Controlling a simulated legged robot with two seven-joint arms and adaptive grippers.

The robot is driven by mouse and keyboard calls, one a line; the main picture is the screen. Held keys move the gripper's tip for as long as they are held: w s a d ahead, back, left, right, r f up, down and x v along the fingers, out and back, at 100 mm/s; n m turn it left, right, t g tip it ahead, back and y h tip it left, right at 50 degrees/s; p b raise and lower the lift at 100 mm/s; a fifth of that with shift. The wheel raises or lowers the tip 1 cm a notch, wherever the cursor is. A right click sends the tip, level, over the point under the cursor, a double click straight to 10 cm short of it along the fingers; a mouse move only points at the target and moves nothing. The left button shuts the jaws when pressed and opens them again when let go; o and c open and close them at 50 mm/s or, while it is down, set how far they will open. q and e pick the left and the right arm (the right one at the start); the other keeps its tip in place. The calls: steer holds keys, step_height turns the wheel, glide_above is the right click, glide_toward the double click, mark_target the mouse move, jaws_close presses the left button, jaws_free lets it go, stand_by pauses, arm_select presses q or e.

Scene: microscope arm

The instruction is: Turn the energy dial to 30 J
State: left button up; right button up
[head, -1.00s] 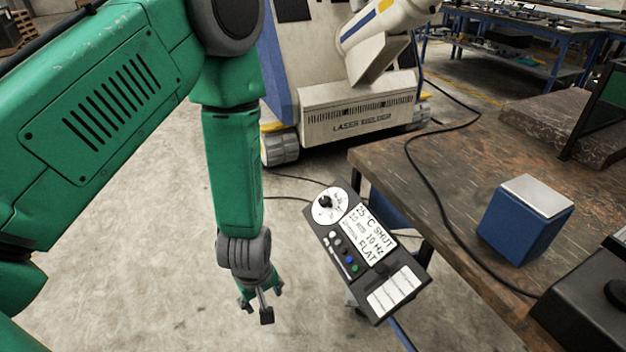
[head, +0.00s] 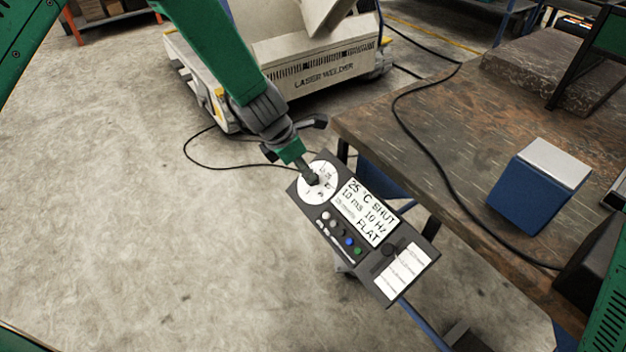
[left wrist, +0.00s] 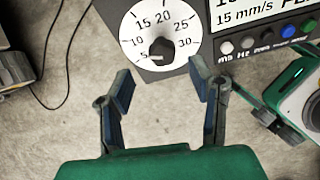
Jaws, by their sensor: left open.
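The energy dial (head: 318,184) is a white round face with a dark knob on the black control panel (head: 340,262). In the left wrist view, the dial (left wrist: 143,22) shows marks from 5 to 30, and its dark knob (left wrist: 160,50) sits at the centre. The exact knob pointing is too small to read. My left gripper (left wrist: 162,84) is open and empty, its two fingers apart just below the dial's lower edge in that view. In the head view, my left gripper (head: 302,166) is at the dial and covers part of it.
The panel's screen (head: 365,211) reads 25 °C, SHUT, 10 ms, 10 Hz and FLAT. Coloured buttons (head: 341,235) line the panel. A workbench (head: 430,150) with a blue box (head: 540,188) stands to the right. A laser welder (head: 320,65) stands behind. Clear floor lies left.

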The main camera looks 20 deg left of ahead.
mark_target(318, 177)
arm_select(q)
steer(key=f, duration=0.3)
steer(key=w+f+b, duration=0.1)
steer(key=shift+w+a+f, duration=0.1)
steer(key=shift+a+f, duration=0.05)
steer(key=shift+a, duration=0.1)
steer(key=d, duration=0.3)
steer(key=shift+w+d+f, duration=0.25)
steer(key=shift+w+f, duration=0.15)
steer(key=shift+r, duration=0.1)
steer(key=shift+s+a, duration=0.15)
steer(key=shift+a, duration=0.7)
steer(key=c, duration=1)
steer(key=shift+a, duration=0.45)
jaws_close()
steer(key=shift+d, duration=0.65)
steer(key=shift+a, duration=0.1)
arm_select(e)
steer(key=shift+s+f, duration=0.1)
steer(key=shift+f, duration=0.5)
